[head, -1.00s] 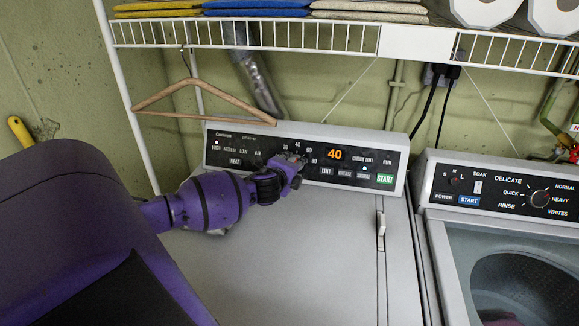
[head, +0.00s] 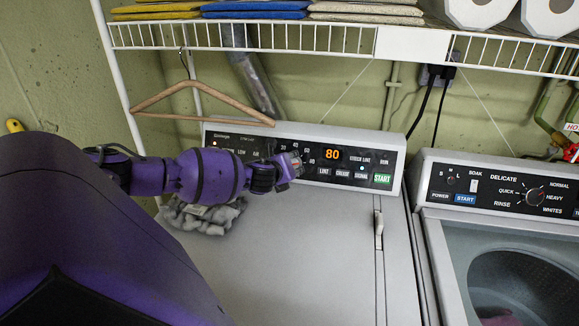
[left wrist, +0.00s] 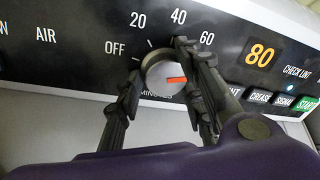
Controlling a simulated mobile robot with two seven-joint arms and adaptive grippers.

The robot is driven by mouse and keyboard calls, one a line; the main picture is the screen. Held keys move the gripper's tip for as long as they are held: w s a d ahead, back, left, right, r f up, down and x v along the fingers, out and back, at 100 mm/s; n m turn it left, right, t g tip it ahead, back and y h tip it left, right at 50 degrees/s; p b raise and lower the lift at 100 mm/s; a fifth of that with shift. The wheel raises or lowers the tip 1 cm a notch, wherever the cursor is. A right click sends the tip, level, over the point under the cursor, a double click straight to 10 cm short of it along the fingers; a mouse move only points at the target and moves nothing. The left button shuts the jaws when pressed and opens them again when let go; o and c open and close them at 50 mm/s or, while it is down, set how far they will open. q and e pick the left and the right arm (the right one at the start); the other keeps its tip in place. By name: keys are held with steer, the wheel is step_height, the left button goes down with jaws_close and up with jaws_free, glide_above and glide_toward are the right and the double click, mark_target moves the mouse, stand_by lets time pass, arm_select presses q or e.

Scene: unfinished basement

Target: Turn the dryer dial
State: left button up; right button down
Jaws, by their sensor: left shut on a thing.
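The dryer (head: 290,250) stands in the middle of the head view, its black control panel (head: 240,142) along the back. The dial (left wrist: 158,74) is a round silver knob in the left wrist view. Its orange-red pointer points right, below the 60 mark; OFF, 20 and 40 lie around its left and top. My left gripper (head: 297,164) is at the panel, and its two black fingers (left wrist: 158,62) are shut on the dial from both sides. The gripper hides the dial in the head view. The orange display (head: 332,154) reads 80. My right gripper is not in view.
A grey crumpled cloth (head: 205,216) lies on the dryer top under my left arm. A wooden hanger (head: 200,100) hangs from the wire shelf (head: 290,40) above. A washer (head: 425,215) with an open drum stands to the right.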

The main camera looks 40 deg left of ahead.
arm_select(q)
steer(key=shift+w+r+m, duration=0.1)
steer(key=shift+r+m, duration=0.1)
steer(key=shift+m, duration=0.4)
steer(key=o, duration=0.8)
steer(key=shift+o, duration=0.7)
steer(key=shift+w+f, duration=0.1)
steer(key=shift+f, duration=0.05)
steer(key=v, duration=1.2)
